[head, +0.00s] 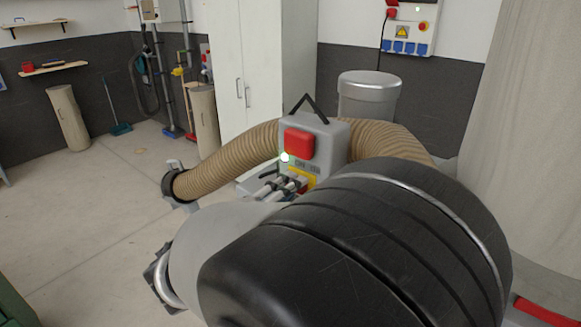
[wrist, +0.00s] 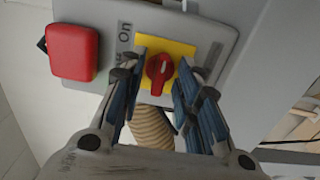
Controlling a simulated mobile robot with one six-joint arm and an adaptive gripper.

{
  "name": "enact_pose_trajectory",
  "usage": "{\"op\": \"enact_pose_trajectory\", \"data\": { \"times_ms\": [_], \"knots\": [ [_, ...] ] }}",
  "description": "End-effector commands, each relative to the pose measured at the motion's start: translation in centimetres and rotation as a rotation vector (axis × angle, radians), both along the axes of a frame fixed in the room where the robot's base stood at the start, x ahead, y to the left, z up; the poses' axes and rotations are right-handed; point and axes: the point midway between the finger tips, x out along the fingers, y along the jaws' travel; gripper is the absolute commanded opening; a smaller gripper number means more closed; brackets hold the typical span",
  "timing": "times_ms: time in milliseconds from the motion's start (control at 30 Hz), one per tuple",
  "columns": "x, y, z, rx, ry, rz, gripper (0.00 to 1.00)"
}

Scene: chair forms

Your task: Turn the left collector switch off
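The collector switch (wrist: 159,72) is a red rotary knob on a yellow plate (wrist: 180,48), set in a grey control box (head: 334,146). In the wrist view its grip ridge stands nearly upright, tilted slightly. The word "On" is printed beside the plate, on the left. My gripper (wrist: 157,84) is open, with one blue-padded finger on each side of the knob. I cannot tell whether either finger touches it. In the head view my gripper (head: 290,187) is at the yellow plate, and the knob is hidden there.
A large red button cover (wrist: 73,52) sits left of the knob, also seen in the head view (head: 299,143). A ribbed beige hose (head: 228,157) curves away beside the box. A white cabinet (head: 262,75) and a grey cylinder (head: 368,95) stand behind. Open floor lies left.

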Motion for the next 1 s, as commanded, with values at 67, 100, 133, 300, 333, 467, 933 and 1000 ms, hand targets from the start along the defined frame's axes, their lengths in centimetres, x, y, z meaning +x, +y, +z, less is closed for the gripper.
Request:
{"op": "enact_pose_trajectory", "data": {
  "times_ms": [67, 100, 133, 300, 333, 467, 933, 1000],
  "knots": [
    [0.0, 0.0, 0.01, 0.0, 0.0, 0.0, 0.24],
    [0.0, 0.0, 0.01, 0.0, 0.0, 0.0, 0.21],
    [0.0, 0.0, 0.01, 0.0, 0.0, 0.0, 0.2],
    [0.01, 0.01, 0.01, 0.0, 0.0, 0.0, 0.08],
    [0.01, 0.01, 0.02, 0.0, 0.0, 0.0, 0.06],
    [0.01, 0.01, 0.02, 0.0, 0.0, 0.0, 0.0],
    [0.01, 0.01, 0.09, -0.034, 0.026, 0.0, 0.0],
    [0.0, 0.0, 0.12, -0.058, 0.045, 0.0, 0.0]
  ]
}}
